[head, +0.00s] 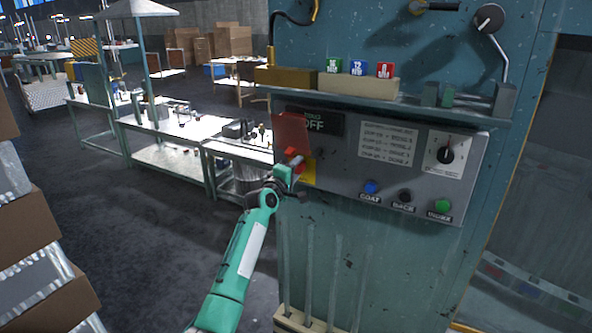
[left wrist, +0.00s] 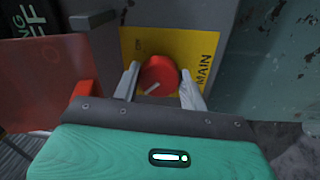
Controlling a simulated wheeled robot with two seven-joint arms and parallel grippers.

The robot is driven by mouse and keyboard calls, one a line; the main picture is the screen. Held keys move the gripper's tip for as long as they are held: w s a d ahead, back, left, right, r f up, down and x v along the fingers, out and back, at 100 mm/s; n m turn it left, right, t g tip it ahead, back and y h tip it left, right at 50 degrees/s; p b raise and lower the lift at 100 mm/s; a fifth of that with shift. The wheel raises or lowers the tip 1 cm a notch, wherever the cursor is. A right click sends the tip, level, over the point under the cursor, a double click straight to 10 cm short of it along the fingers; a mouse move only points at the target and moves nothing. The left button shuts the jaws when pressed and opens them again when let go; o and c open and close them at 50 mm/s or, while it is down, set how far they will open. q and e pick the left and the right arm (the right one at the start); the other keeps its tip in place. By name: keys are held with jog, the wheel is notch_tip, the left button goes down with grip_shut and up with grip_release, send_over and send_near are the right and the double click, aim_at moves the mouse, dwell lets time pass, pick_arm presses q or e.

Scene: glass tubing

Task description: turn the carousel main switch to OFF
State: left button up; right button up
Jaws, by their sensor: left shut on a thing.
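The carousel main switch is a red round knob (left wrist: 158,76) with a pale line on it, on a yellow plate (left wrist: 190,48) marked MAIN. In the left wrist view the two fingers of my left gripper (left wrist: 160,85) are on either side of the knob, shut on it. In the head view my left gripper (head: 288,172) is at the lower left of the grey control panel (head: 335,178), and the knob is mostly hidden there. A red flap (head: 292,132) stands open beside it. The pale line runs slantwise; I cannot read an OFF mark. My right gripper is not in view.
The panel also has a dark sign (head: 315,122) ending in "FF", a blue button (head: 370,187), a black button (head: 405,196), a green button (head: 442,205) and a dial (head: 446,155). A shelf (head: 400,103) juts out above. Stacked boxes (head: 30,225) stand at left.

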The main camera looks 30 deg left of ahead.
pick_arm(q)
jog(key=o, duration=1)
jog(key=s+b, duration=0.4)
jog(key=s, duration=0.9)
jog(key=shift+s+f, duration=0.4)
jog(key=shift+f, duration=0.05)
